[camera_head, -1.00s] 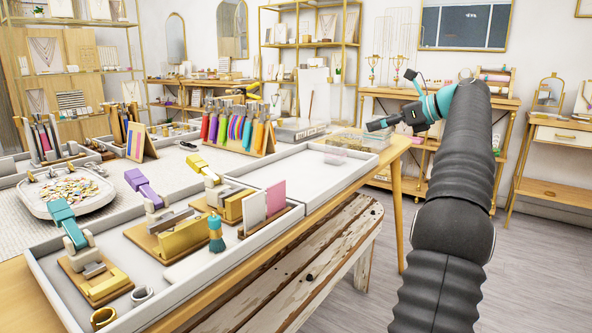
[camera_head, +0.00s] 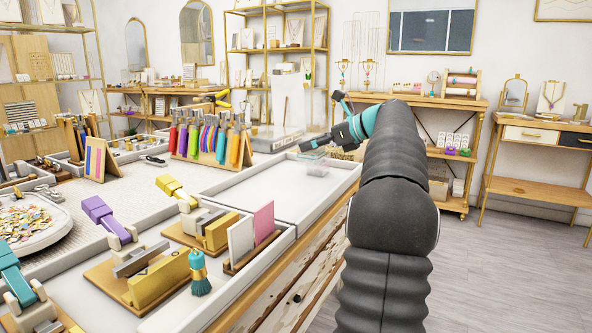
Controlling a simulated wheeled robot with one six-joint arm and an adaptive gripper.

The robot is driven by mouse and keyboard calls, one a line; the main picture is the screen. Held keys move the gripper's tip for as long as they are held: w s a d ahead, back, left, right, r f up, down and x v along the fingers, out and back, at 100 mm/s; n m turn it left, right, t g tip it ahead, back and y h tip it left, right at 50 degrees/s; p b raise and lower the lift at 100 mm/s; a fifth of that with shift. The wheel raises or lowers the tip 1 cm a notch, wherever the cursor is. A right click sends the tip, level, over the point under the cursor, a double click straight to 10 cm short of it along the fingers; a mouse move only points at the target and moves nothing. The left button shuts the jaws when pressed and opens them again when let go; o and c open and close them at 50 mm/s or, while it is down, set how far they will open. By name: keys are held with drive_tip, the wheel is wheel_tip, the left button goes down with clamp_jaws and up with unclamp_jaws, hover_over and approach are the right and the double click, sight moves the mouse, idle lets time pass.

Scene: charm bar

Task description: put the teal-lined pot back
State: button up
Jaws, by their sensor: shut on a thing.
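My gripper (camera_head: 308,147) is at the end of my arm, above the back right part of the white-rimmed tray (camera_head: 232,187). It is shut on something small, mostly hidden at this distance. A small, clear, faintly teal-tinted pot (camera_head: 315,156) shows right under the jaws, and I take it as the teal-lined pot. I cannot tell whether its base touches anything. A clear, pinkish piece lies at or just below it, and the two are hard to separate.
The middle of the back tray is bare. In the front tray stand clamp-like tools, a teal brush (camera_head: 198,272) and a pink card (camera_head: 263,223). A rack of coloured tassels (camera_head: 210,140) is at the left. A clear case (camera_head: 275,138) stands behind the tray.

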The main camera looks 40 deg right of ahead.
drive_tip(key=shift+w+a+f+b, duration=0.3)
drive_tip(key=shift+a+f, duration=0.4)
drive_tip(key=shift+f, duration=0.45)
drive_tip(key=shift+w+a+f+b, duration=0.2)
drive_tip(key=shift+w+a+f, duration=0.15)
drive_tip(key=shift+a+f, duration=0.55)
drive_tip(key=shift+w+a+f+b, duration=0.3)
drive_tip(key=shift+a+f, duration=0.2)
drive_tip(key=shift+f, duration=0.85)
drive_tip(key=shift+f, duration=0.1)
drive_tip(key=o, duration=1.2)
drive_tip(key=shift+s+r, duration=0.1)
drive_tip(key=shift+r, duration=0.1)
drive_tip(key=v, duration=1.1)
drive_tip(key=shift+s+d+r+p, duration=0.2)
drive_tip(key=shift+s+p, duration=0.1)
drive_tip(key=shift+p, duration=0.1)
